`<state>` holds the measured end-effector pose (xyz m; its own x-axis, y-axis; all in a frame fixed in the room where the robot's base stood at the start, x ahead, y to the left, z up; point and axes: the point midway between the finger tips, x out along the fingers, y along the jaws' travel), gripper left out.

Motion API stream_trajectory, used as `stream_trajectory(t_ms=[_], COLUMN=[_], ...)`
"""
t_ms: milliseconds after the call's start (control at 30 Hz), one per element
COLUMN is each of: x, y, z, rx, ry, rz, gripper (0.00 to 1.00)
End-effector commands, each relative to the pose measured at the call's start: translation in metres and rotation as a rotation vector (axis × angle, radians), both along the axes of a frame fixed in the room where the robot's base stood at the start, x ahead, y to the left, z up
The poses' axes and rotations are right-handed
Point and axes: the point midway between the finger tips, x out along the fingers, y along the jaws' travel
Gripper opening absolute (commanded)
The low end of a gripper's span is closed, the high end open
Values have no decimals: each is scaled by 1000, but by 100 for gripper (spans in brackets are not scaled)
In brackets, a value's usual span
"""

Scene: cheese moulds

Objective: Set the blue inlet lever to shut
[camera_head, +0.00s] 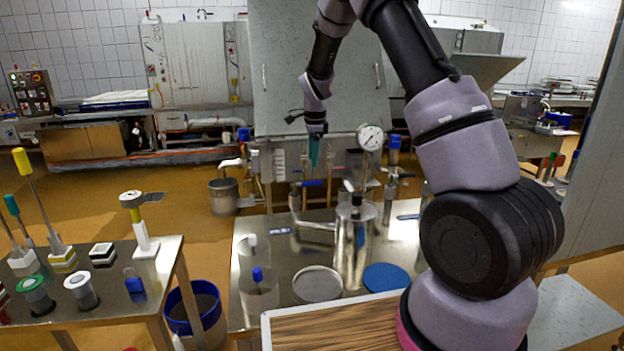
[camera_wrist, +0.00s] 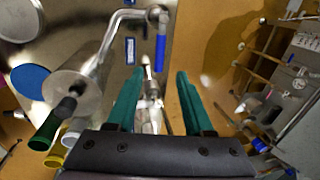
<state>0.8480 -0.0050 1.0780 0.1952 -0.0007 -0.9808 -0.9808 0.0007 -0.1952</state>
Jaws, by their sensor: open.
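My gripper (camera_head: 314,158) hangs with its teal fingers pointing down over the back of the steel table. In the wrist view its two fingers (camera_wrist: 158,78) are apart, with nothing held between them. A blue lever (camera_head: 308,183) lies roughly level just below the fingertips in the head view. In the wrist view the blue lever (camera_wrist: 161,52) sits beyond the fingertips, beside a bent steel pipe (camera_wrist: 118,22). It appears apart from both fingers. A metal valve fitting shows between the fingers. The lever's pivot is hard to make out.
A steel cylinder (camera_head: 353,245) stands in front of the pipes, beside a blue disc (camera_head: 386,277). A pressure gauge (camera_head: 370,138) and further blue-handled fittings are right of the gripper. A side table (camera_head: 120,285) with coloured tools is at left. A wooden-topped board (camera_head: 335,325) is in front.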

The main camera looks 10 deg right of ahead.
Motion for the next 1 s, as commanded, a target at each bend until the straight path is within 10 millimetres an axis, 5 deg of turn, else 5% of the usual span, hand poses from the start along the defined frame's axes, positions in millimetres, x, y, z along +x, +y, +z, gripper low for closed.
stream_trajectory(t_ms=[400, 867, 1000], x=[14, 17, 17], y=[-1, 0, 0], z=[-74, -88, -88], rx=[0, 1, 1], ry=[2, 0, 0], rz=[1, 0, 1], gripper=[52, 52, 6])
